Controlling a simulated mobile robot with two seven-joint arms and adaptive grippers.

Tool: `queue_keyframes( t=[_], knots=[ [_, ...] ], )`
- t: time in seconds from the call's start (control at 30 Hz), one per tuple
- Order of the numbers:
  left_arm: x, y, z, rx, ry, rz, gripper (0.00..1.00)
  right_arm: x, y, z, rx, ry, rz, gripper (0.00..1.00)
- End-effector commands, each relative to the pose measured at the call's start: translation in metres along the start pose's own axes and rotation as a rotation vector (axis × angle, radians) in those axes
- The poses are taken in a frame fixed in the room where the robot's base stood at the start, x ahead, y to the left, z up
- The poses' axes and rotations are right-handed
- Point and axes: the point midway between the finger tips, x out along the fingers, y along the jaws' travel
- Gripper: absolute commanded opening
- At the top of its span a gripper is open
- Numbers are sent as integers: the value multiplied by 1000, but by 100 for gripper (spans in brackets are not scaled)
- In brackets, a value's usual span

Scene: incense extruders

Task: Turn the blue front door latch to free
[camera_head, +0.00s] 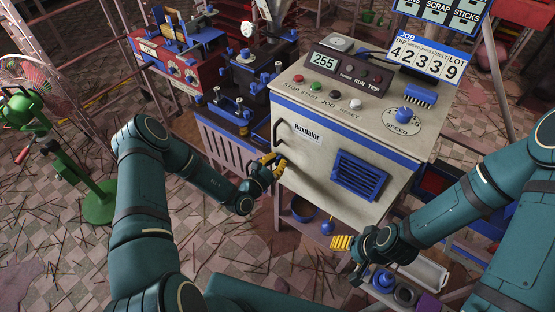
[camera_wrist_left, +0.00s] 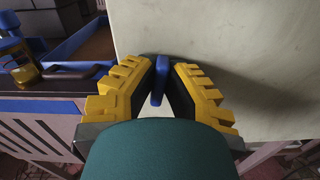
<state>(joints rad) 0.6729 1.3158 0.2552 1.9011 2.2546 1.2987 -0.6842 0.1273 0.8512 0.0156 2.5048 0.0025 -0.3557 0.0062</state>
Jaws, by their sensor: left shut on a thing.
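The blue latch (camera_wrist_left: 158,80) is a small narrow bar on the pale front door (camera_wrist_left: 235,60). In the left wrist view it stands nearly upright between the yellow fingers. My left gripper (camera_wrist_left: 158,88) is shut on it. In the head view my left gripper (camera_head: 273,166) is at the left edge of the cream cabinet's front door (camera_head: 317,172), below the dark handle (camera_head: 277,132); the fingers hide most of the latch there. My right gripper (camera_head: 342,242) is below the door, apart from it; its fingers overlap, so their opening is unclear.
A blue vent (camera_head: 359,176) is on the door's right half. Buttons and a speed knob (camera_head: 403,114) are on the sloped panel above. A red and blue machine (camera_head: 183,62) stands at back left. A low shelf with a blue bowl (camera_head: 303,209) is under the cabinet.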

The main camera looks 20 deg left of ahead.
Motion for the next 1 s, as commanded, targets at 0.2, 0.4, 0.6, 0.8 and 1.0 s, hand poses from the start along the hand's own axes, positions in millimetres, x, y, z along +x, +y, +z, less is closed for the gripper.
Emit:
queue_keyframes(
  t=[0.2, 0.4, 0.6, 0.8, 1.0],
  knots=[
    [0, 2, 2, -202, 0, 2, 0, -10, -4, -4, 3, 9, 1, 61],
    [0, 3, 1, -390, 0, 2, 0, -17, -6, -8, 5, 16, 2, 61],
    [0, 4, 0, -560, -1, 2, 0, -22, -8, -10, 7, 22, 2, 61],
    [1, 4, 0, -692, -2, 1, 0, -25, -9, -12, 8, 25, 3, 61],
    [1, 5, -1, -778, -1, 0, 0, -27, -10, -13, 8, 27, 3, 61]
  ],
)
